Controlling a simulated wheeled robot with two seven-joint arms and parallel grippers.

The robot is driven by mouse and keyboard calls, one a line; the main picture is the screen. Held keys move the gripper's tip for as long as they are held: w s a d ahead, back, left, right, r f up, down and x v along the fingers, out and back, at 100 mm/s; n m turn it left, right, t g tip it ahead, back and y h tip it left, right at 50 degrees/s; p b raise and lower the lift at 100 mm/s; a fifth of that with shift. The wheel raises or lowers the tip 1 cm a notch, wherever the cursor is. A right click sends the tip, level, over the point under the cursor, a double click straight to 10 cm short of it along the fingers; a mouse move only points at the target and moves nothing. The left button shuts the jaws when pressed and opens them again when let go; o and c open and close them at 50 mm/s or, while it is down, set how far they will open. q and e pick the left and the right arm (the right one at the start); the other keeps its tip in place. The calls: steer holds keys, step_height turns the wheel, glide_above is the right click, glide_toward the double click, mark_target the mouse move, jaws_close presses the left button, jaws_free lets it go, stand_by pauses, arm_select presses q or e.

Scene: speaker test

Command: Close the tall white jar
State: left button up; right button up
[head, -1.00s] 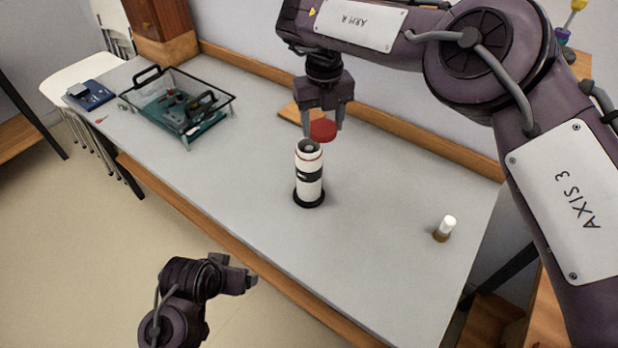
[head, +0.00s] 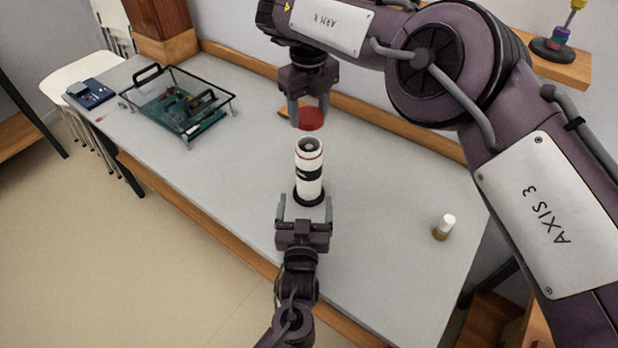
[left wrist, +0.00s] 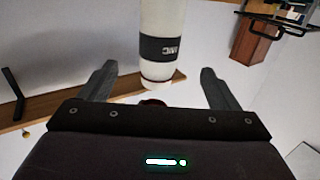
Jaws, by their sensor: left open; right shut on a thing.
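The tall white jar (head: 309,160) stands upright on the table with a dark band, a black ring at its foot and an open top. It also shows in the left wrist view (left wrist: 162,28), with letters on its band. My right gripper (head: 309,122) is shut on a red lid (head: 311,119), held above and behind the jar, apart from it. My left gripper (head: 305,199) is open and empty at the near side of the jar's foot. In the left wrist view its fingers (left wrist: 158,67) spread to either side of the jar; I cannot tell if they touch it.
A wire-rimmed tray (head: 187,128) with tools stands at the back left, beside a blue box (head: 91,93). A small white-capped bottle (head: 445,227) stands at the right. A wooden board (head: 298,113) lies behind the lid. The grey table (head: 390,200) is otherwise mostly clear.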

mark_target(308, 174)
stand_by(0.3)
arm_select(q)
steer(key=w, duration=1.2)
steer(key=shift+d, duration=0.4)
steer(key=shift+c, duration=0.2)
steer(key=c, duration=1.4)
arm_select(e)
steer(key=shift+f, duration=2.45)
